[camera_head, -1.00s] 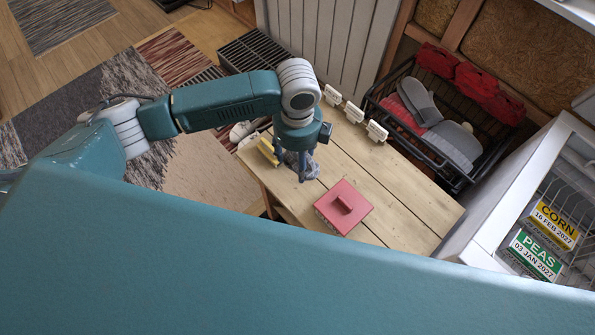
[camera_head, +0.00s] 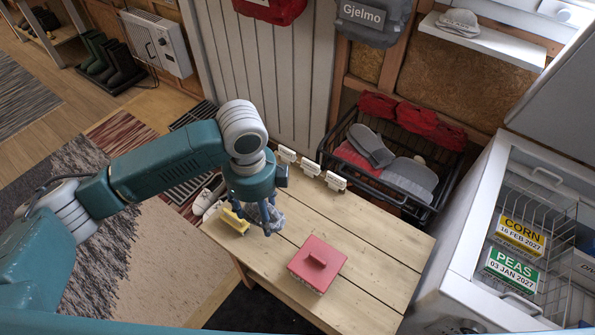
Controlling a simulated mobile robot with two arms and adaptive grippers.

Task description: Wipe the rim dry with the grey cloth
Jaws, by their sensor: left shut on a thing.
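My left gripper (camera_head: 267,222) points down over the left end of the wooden table (camera_head: 365,240). It is shut on the grey cloth (camera_head: 277,217), which bunches around its fingers at or just above the tabletop; I cannot tell if it touches. The white chest freezer stands open at the right. Its pale rim (camera_head: 474,215) shows along the near left side, well to the right of the cloth. Whether the rim is wet is too small to tell. My right gripper is out of view.
A black wire crate (camera_head: 413,207) with gloves and caps stands behind. Freezer baskets hold CORN (camera_head: 521,235) and PEAS (camera_head: 512,268) packs.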

